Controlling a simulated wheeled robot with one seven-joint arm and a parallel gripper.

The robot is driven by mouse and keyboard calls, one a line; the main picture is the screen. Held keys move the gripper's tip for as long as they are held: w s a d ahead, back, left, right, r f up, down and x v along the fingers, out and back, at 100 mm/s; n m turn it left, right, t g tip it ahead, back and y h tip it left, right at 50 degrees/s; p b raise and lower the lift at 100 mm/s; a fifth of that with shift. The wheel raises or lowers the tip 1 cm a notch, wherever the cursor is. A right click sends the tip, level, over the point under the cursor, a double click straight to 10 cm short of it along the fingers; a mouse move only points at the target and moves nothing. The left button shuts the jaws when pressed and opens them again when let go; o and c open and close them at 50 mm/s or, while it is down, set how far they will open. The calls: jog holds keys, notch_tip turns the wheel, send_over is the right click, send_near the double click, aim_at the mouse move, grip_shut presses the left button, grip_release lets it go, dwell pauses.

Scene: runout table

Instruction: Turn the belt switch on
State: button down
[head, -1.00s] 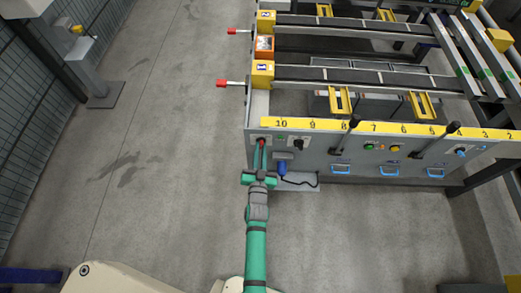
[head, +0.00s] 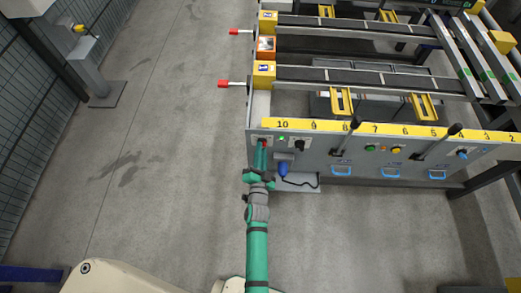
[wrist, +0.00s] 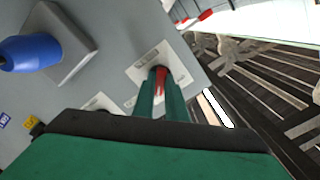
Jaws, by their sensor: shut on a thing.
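The belt switch (head: 262,142) is a small red lever at the left end of the grey front panel. In the wrist view the red lever (wrist: 161,78) stands on a pale square plate (wrist: 157,65), between my fingers. My gripper (head: 262,148) has its green fingers shut on this lever, and the wrist view shows the gripper (wrist: 160,88) close against the panel. The fingers hide part of the lever. A small green lamp (head: 282,138) beside the switch is lit.
A black knob (head: 300,146) and a blue plug-like part (head: 283,169) sit just right of my gripper. Black levers (head: 354,123), coloured buttons and blue handles lie further right. The numbered yellow strip (head: 330,125) runs above.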

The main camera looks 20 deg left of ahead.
dwell(0.3)
jog(key=c, duration=1.8)
grip_release()
jog(key=shift+s, duration=0.2)
jog(key=v, duration=1)
jog(key=shift+s, duration=0.25)
